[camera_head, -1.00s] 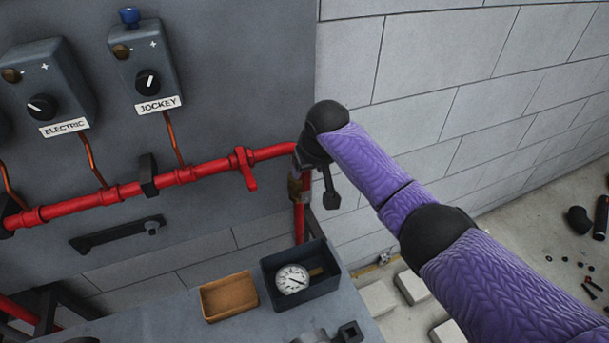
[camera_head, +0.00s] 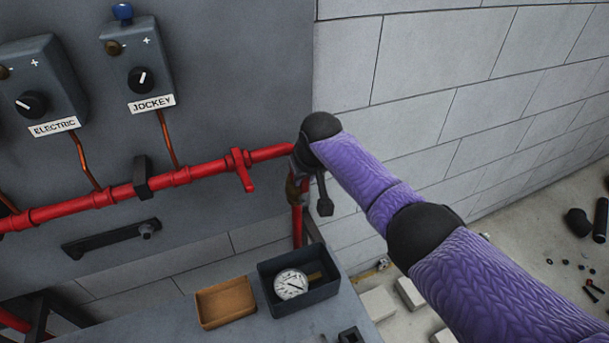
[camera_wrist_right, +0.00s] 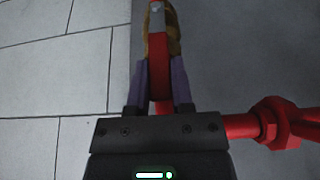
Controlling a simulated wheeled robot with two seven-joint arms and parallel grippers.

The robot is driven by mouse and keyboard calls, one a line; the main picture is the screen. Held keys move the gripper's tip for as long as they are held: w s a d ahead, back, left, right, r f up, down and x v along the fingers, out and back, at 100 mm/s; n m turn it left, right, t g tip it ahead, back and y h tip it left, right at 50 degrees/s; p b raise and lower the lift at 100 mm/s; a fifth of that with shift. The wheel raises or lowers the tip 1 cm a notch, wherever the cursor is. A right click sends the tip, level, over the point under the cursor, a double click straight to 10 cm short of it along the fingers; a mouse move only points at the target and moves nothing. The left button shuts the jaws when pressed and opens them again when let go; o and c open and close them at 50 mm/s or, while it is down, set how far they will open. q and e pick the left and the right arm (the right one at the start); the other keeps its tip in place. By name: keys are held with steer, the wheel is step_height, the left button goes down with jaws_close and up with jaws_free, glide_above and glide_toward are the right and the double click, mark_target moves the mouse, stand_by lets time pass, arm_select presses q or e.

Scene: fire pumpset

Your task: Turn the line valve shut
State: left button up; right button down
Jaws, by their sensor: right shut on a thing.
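A brass valve body (camera_head: 296,190) sits on the short vertical red pipe at the right end of the red line. My right gripper (camera_head: 301,168) is at this valve; my wrist hides most of it in the head view. In the right wrist view, the purple fingers of my right gripper (camera_wrist_right: 159,75) are closed on a red handle (camera_wrist_right: 158,80) with a grey upper part. Brass shows behind this handle. I cannot tell how far the handle is turned. A red lever valve (camera_head: 242,170) on the horizontal pipe hangs downward, left of my gripper. My left gripper is not in view.
The horizontal red pipe (camera_head: 105,197) runs along the grey panel below the ELECTRIC box (camera_head: 45,90) and JOCKEY box (camera_head: 140,70). A brown tray (camera_head: 225,317) and a dark bin (camera_head: 320,293) with a gauge (camera_head: 290,284) stand below. A block wall (camera_head: 440,95) is close on the right.

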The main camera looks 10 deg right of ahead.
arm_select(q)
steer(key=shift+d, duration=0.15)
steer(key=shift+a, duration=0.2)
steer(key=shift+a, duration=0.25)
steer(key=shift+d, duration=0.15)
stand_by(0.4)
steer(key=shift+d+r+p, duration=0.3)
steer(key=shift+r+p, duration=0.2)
arm_select(e)
steer(key=a+h, duration=0.3)
steer(key=shift+s+f+n+t+h, duration=0.3)
steer(key=shift+s+n+t+h, duration=0.05)
steer(key=shift+n+t+h, duration=0.05)
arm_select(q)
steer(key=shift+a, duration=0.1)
